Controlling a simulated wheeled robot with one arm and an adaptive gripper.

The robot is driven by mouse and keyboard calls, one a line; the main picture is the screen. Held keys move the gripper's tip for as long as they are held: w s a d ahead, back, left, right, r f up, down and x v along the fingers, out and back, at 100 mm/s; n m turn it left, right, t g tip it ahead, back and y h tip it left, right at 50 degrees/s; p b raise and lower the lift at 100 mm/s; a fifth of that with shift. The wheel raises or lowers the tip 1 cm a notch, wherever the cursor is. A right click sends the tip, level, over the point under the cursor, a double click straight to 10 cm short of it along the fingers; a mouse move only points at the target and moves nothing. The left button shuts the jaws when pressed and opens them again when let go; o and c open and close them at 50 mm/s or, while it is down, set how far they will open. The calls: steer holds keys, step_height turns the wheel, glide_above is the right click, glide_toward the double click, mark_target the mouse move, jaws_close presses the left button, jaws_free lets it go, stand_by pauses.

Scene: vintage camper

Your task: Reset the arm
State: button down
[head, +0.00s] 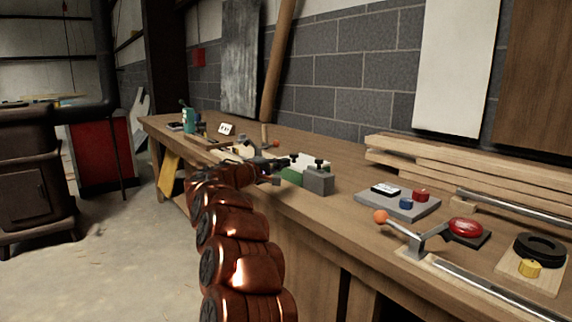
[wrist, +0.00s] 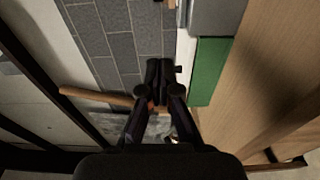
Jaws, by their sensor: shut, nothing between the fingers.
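My copper-coloured arm reaches forward from the bottom of the head view. My gripper (head: 277,167) is at its far end, over the front part of the wooden workbench (head: 345,175). In the wrist view my gripper (wrist: 158,72) has its dark fingers together, with nothing held. A green block (head: 291,176) and a grey block (head: 318,182) stand just right of the gripper in the head view. The green block (wrist: 209,70) and the grey block (wrist: 217,14) also show in the wrist view, apart from the fingertips. My gripper partly hides the small items behind it.
To the right are a grey switch board (head: 372,204), a lever with an orange ball (head: 380,216), a red button (head: 466,228) and a black ring (head: 540,246). Stacked planks (head: 450,166) lie along the wall. A stove (head: 28,185) stands left; the floor (head: 120,245) between is clear.

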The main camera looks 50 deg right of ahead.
stand_by(0.6)
steer(key=s+a+f+n+t+y, duration=0.1)
steer(key=s+a+f+y, duration=0.2)
steer(key=a, duration=0.4)
steer(key=s+a+f+n+t+y, duration=0.1)
steer(key=a+f+y, duration=0.2)
steer(key=a+f, duration=0.4)
steer(key=s+a+f+n+y, duration=0.1)
steer(key=s+a+f+y, duration=0.15)
steer(key=a, duration=0.55)
steer(key=s+a+f+m+g+y, duration=0.1)
steer(key=s+a+f+y, duration=0.25)
steer(key=s+a, duration=0.65)
steer(key=s+a+f+g+y, duration=0.1)
steer(key=s+a+f+y, duration=0.3)
steer(key=s+a, duration=0.6)
steer(key=s+a+f+m+g+y, duration=0.15)
steer(key=s+a+f, duration=0.35)
steer(key=s+a, duration=0.5)
step_height(320, 180, up, 24)
steer(key=s+p, duration=0.2)
steer(key=p, duration=2)
steer(key=shift+s+d+t+p, duration=0.3)
steer(key=shift+s+d+t, duration=0.05)
steer(key=shift+s+t, duration=0.1)
steer(key=shift+y, duration=0.25)
